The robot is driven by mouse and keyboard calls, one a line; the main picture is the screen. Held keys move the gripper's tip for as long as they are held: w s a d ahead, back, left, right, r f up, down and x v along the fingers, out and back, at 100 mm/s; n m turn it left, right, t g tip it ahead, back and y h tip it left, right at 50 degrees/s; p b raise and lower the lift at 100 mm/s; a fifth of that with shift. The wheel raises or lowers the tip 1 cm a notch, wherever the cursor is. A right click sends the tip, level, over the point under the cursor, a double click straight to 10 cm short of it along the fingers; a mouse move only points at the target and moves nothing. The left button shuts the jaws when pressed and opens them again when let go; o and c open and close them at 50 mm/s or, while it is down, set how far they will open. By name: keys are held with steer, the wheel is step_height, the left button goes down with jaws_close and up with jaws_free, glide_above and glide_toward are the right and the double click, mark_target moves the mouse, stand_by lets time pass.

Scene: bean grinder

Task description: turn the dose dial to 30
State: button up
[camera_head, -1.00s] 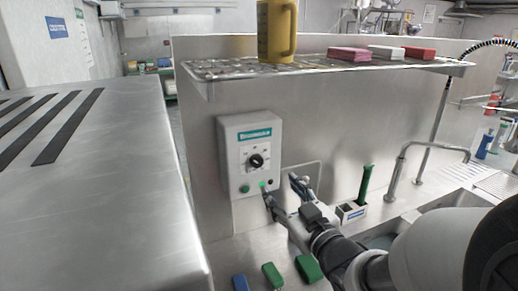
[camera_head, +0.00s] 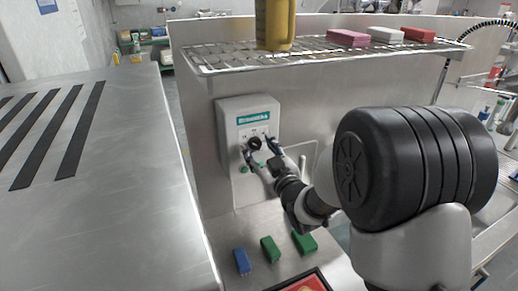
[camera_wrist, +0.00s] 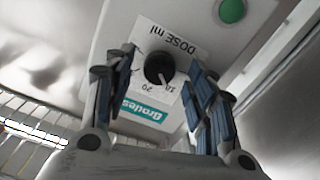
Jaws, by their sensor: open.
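A grey-white dosing box (camera_head: 229,118) is mounted on the steel wall below the shelf. Its black round dose dial (camera_head: 254,143) carries a pale pointer line. In the wrist view the dial (camera_wrist: 159,68) sits beside an upside-down "DOSE ml" label (camera_wrist: 167,36), with small numbers around it, some hard to read. The pointer line slants toward the lower right there, near the numbers. My gripper (camera_head: 259,148) is open at the box front. In the wrist view my gripper (camera_wrist: 163,60) has one finger on each side of the dial, with small gaps apparent; contact cannot be told.
A green button (camera_wrist: 231,10) lies on the box near the dial. A shelf (camera_head: 210,62) above holds a yellow jug (camera_head: 273,25) and several blocks. Blue (camera_head: 241,262) and green blocks (camera_head: 270,249) lie on the counter below. A steel table (camera_head: 120,150) stands at left.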

steer(key=shift+w+a, duration=0.15)
steer(key=shift+w, duration=0.25)
steer(key=c, duration=1.1)
steer(key=shift+o, duration=0.2)
